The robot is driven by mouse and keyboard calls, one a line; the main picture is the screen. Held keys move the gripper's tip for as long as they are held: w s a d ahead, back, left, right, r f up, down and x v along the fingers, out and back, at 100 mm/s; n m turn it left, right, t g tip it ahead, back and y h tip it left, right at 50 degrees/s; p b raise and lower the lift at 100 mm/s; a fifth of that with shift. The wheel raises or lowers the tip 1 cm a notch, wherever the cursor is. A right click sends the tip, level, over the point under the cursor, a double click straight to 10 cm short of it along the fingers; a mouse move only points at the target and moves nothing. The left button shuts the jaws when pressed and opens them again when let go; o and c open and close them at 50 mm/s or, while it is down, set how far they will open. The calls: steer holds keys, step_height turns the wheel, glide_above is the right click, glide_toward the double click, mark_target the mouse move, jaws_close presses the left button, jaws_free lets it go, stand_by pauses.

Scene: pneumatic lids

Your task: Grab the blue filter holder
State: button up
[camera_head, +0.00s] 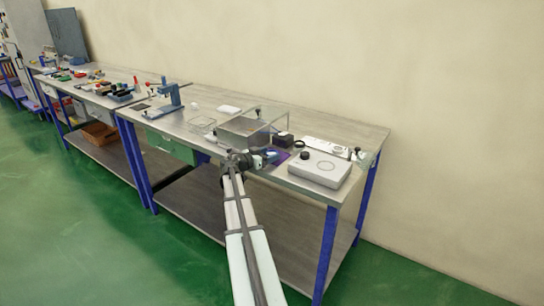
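My arm reaches up from the bottom of the picture to the front edge of the workbench (330,125). My gripper (256,160) is at that edge, near a small blue-purple thing (272,156) on the bench top. This may be the blue filter holder, but it is too small and partly covered to be sure. I cannot tell whether my gripper touches it, or whether the fingers are open or shut.
A clear box (266,117) stands just behind my gripper. A white device (319,169) is to the right, with a dark block (283,140) between. A blue stand (170,95) is to the left.

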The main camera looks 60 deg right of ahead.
steer(key=c, duration=0.8)
steer(key=shift+o, duration=0.2)
